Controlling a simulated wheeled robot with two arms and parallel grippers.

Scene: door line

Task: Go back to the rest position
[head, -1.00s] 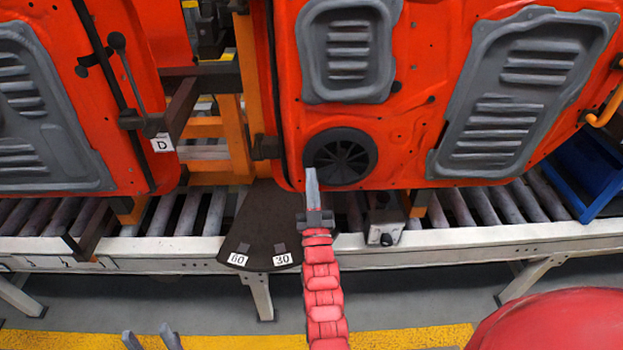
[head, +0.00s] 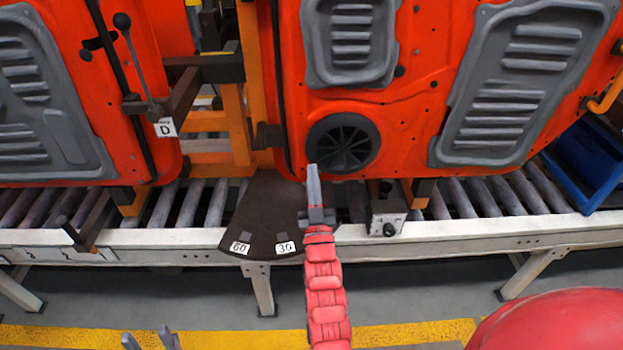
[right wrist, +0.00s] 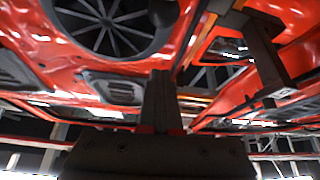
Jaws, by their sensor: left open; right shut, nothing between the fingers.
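My right gripper (head: 315,190) is shut and empty at the end of my red right arm. In the head view it lies in front of the lower edge of the large orange door panel, just below and left of its round black speaker grille (head: 343,143). In the right wrist view the shut fingers (right wrist: 159,95) show below the same orange panel and its grille (right wrist: 108,22). I cannot tell whether the fingers touch anything. My left gripper (head: 150,341) is open at the bottom edge of the head view, with only its fingertips showing, over the yellow floor stripe.
A roller conveyor (head: 480,230) runs across below the orange door panels (head: 420,110). A dark fan-shaped plate (head: 265,215) marked 60 and 30 hangs on its rail. A lever (head: 131,50) stands above label D. A blue bin (head: 590,160) is at right. The floor in front is clear.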

